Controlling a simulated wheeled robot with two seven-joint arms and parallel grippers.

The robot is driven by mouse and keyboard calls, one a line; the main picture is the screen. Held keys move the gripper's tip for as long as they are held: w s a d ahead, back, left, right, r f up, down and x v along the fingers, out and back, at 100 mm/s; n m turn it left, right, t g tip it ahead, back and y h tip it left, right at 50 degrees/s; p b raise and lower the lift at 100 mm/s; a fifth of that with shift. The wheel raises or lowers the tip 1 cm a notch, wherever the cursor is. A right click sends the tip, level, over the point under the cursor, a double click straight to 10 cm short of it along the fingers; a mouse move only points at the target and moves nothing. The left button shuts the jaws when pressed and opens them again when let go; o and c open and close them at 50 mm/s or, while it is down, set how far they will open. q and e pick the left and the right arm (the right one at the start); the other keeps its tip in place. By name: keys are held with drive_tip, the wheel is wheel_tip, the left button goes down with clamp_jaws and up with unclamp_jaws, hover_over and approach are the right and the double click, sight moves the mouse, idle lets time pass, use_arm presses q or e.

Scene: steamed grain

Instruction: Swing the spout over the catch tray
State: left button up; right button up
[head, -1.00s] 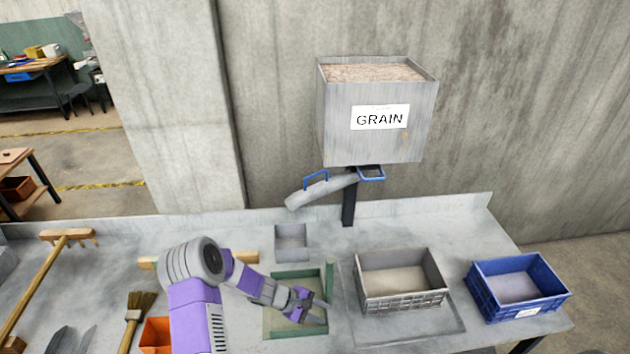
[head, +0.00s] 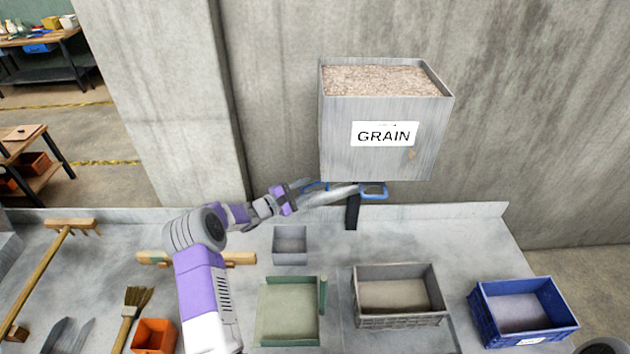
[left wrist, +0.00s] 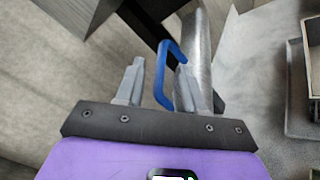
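The grey spout (head: 342,194) hangs under the grain hopper (head: 380,160) and points left, above the back of the bench. A blue loop handle (head: 314,187) stands on it. My left gripper (head: 303,190) is at this handle. In the left wrist view the blue handle (left wrist: 171,72) lies between the two fingers, nearer the right one, with a clear gap on the left; the fingers are open. The spout (left wrist: 198,45) runs just beyond them. Which container is the catch tray is not marked; a shallow green tray (head: 322,305) sits at the front. My right gripper is not in view.
A second blue handle (head: 374,191) is under the hopper. A small grey bin (head: 290,258), a grey crate (head: 400,321) and a blue crate (head: 525,338) stand on the bench. A wooden tool (head: 155,258), brush (head: 130,310) and orange bin (head: 153,336) lie left.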

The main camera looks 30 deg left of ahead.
sight(312, 185)
use_arm(q)
drive_tip(key=shift+x, duration=1.8)
drive_tip(key=shift+w+f, duration=0.1)
drive_tip(key=shift+c, duration=0.2)
clamp_jaws()
